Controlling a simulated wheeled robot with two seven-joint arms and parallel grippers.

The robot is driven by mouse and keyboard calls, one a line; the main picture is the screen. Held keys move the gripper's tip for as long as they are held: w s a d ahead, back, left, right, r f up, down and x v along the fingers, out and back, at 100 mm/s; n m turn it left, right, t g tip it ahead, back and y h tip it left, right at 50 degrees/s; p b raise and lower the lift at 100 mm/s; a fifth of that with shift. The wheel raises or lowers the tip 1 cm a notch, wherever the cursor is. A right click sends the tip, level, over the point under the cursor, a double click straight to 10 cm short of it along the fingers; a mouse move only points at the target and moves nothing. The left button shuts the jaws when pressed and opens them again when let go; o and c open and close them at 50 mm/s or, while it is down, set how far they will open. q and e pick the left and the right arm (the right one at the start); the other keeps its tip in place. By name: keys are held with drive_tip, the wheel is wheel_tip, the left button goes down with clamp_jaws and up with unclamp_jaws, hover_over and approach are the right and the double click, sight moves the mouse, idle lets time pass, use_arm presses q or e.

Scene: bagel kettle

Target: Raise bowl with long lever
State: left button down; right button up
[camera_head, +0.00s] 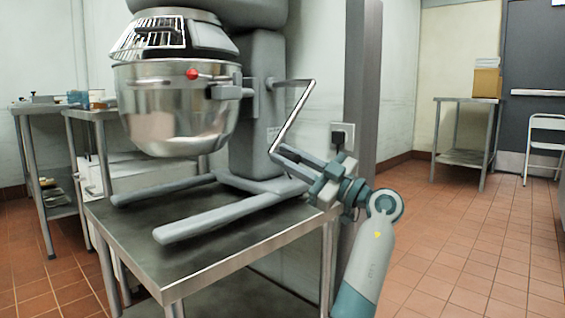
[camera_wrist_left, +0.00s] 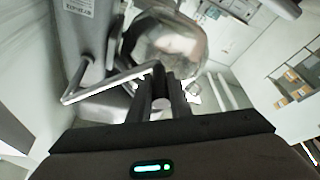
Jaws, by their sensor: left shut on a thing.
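The steel bowl (camera_head: 175,105) hangs in the stand mixer, clear above the mixer's two base legs, with a red knob (camera_head: 192,74) on its side. It also shows in the wrist view (camera_wrist_left: 165,45). The long lever (camera_head: 296,112) is a bent metal rod. It leaves the right side of the mixer column and slants down to my left gripper (camera_head: 279,152). My left gripper is shut on the lever's lower end, right of the column. In the wrist view the lever (camera_wrist_left: 108,82) runs between the fingertips (camera_wrist_left: 160,72). My right gripper is not in view.
The mixer's grey column (camera_head: 255,110) and legs (camera_head: 235,212) stand on a steel table (camera_head: 140,245). A wall post (camera_head: 362,70) and a socket (camera_head: 341,138) are close behind my gripper. Tiled floor (camera_head: 450,240) is free at the right.

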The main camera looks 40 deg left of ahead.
use_arm(q)
drive_tip(key=shift+w+f+n+b, duration=0.3)
drive_tip(key=shift+w+f, duration=0.15)
drive_tip(key=shift+f, duration=0.15)
drive_tip(key=shift+w+f+b, duration=0.35)
drive_tip(key=shift+w+b, duration=0.05)
drive_tip(key=shift+w, duration=0.15)
drive_tip(key=shift+w+f+b, duration=0.3)
drive_tip(key=shift+w+b, duration=0.05)
drive_tip(key=shift+w, duration=0.15)
drive_tip(key=c, duration=2)
unclamp_jaws()
drive_tip(key=o, duration=0.4)
drive_tip(key=shift+w+f, duration=0.15)
drive_tip(key=shift+w, duration=0.05)
drive_tip(key=shift+c, duration=0.2)
drive_tip(key=shift+d, duration=0.1)
